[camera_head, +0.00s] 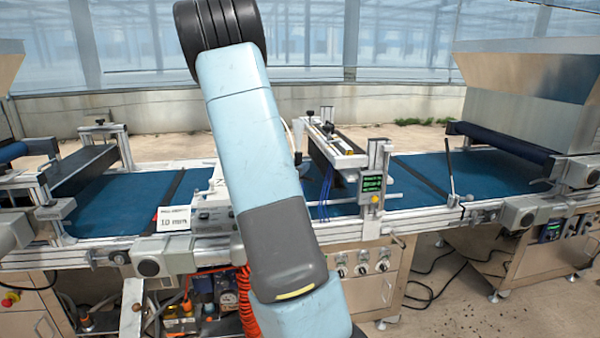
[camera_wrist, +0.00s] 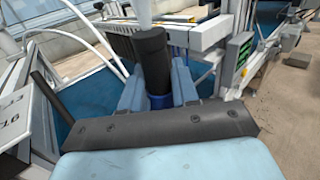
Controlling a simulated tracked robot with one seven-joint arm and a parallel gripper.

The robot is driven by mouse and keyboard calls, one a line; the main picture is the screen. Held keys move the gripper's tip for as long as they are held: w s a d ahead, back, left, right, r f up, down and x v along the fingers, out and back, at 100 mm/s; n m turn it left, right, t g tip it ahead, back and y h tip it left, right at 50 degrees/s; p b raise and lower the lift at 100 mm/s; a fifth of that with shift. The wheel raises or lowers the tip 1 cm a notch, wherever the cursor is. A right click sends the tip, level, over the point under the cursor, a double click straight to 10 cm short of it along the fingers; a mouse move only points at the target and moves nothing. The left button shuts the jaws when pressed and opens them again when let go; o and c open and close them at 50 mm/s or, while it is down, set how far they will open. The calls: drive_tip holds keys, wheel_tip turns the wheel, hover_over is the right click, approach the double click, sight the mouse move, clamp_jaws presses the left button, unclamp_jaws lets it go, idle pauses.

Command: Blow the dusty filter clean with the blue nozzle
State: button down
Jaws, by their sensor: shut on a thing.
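In the wrist view my gripper (camera_wrist: 158,80) has its two light blue fingers closed around a black cylinder (camera_wrist: 152,52). A blue collar (camera_wrist: 160,101) shows at the cylinder's near end, and a pale tube rises from its far end. This looks like the blue nozzle, held between the fingers. Its tip and what it points at cannot be made out. In the head view my own arm hides my gripper and the held thing. I cannot pick out the dusty filter for certain in either view.
The seeder line's blue belt (camera_head: 420,172) runs across the head view. A metal seeding bar (camera_head: 330,148) spans it, also seen beyond my fingers in the wrist view (camera_wrist: 205,32). A green display (camera_head: 371,185) stands at its right. An orange coiled hose (camera_head: 247,300) hangs below. Hoppers stand at both sides.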

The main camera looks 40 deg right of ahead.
drive_tip(key=shift+r, duration=1.5)
